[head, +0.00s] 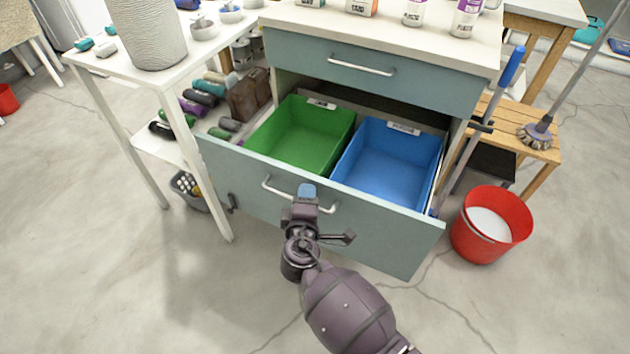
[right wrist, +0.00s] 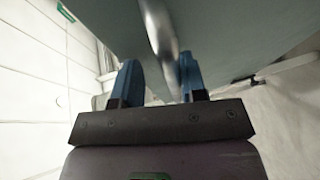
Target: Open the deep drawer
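The deep drawer (head: 375,235) is the lower, blue-grey drawer of the cabinet. It stands pulled well out, with its inside showing in the head view. Its silver handle (head: 275,187) runs across the drawer front. My right gripper (head: 306,191) is at the handle, in front of the drawer. In the right wrist view, the blue fingers of my right gripper (right wrist: 160,82) are apart, and the handle (right wrist: 158,35) passes between them, closer to the right finger. There is a gap on the left side. My left gripper is not in view.
A green bin (head: 300,135) and a blue bin (head: 390,165) sit in the drawer. The shallow upper drawer (head: 400,80) is shut. A red bucket (head: 490,225) stands close to the right, a white shelf (head: 135,75) to the left. The floor in front is clear.

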